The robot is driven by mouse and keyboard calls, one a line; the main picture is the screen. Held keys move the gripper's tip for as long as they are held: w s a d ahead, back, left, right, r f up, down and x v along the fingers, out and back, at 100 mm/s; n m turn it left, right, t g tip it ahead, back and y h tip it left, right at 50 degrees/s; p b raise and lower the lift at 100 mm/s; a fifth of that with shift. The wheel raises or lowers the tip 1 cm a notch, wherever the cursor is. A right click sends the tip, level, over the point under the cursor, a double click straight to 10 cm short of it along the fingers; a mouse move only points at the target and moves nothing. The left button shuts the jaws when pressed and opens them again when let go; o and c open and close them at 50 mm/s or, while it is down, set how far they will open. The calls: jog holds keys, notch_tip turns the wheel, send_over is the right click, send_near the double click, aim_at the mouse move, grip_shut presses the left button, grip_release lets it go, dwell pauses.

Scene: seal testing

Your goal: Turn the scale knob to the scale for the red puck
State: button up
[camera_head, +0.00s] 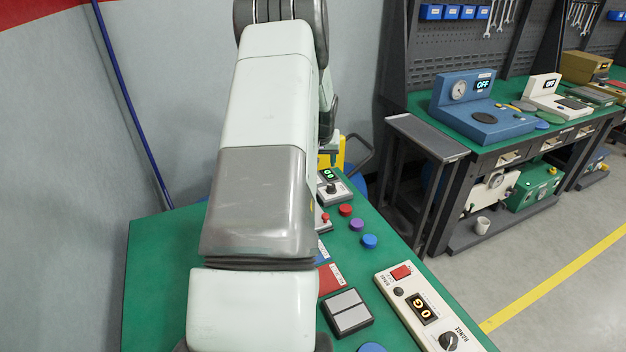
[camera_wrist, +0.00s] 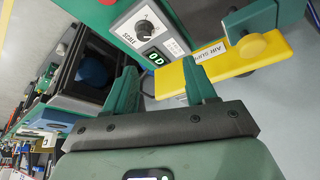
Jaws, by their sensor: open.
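The scale box (camera_wrist: 124,30) is a white panel with the word SCALE, a dark round knob (camera_wrist: 145,27) and a small green-lit display that seems to read 00. In the head view the box stands at the far end of the green bench, with its dark knob (camera_head: 331,188) partly beside my arm. The knob's pointer setting is too small to read. The red puck (camera_head: 345,210) lies on the bench just in front of the box. My gripper (camera_wrist: 160,66) is open and empty, its green fingers apart from the knob. My arm hides much of the bench in the head view.
A purple puck (camera_head: 356,224) and a blue puck (camera_head: 369,241) lie near the red one. A yellow block labelled AIR SUPPLY (camera_wrist: 240,60) sits close to my right finger. A white range box (camera_head: 427,310) and a grey two-pad block (camera_head: 348,312) stand nearer the front.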

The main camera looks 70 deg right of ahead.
aim_at(332, 185)
jog(key=s+x, duration=0.1)
jog(key=x, duration=0.3)
jog(key=s+x, duration=0.1)
jog(key=x, duration=0.3)
jog(key=s+x, duration=0.1)
jog(key=x, duration=0.3)
jog(key=shift+d+f, duration=0.35)
jog(key=shift+f, duration=0.1)
grip_shut()
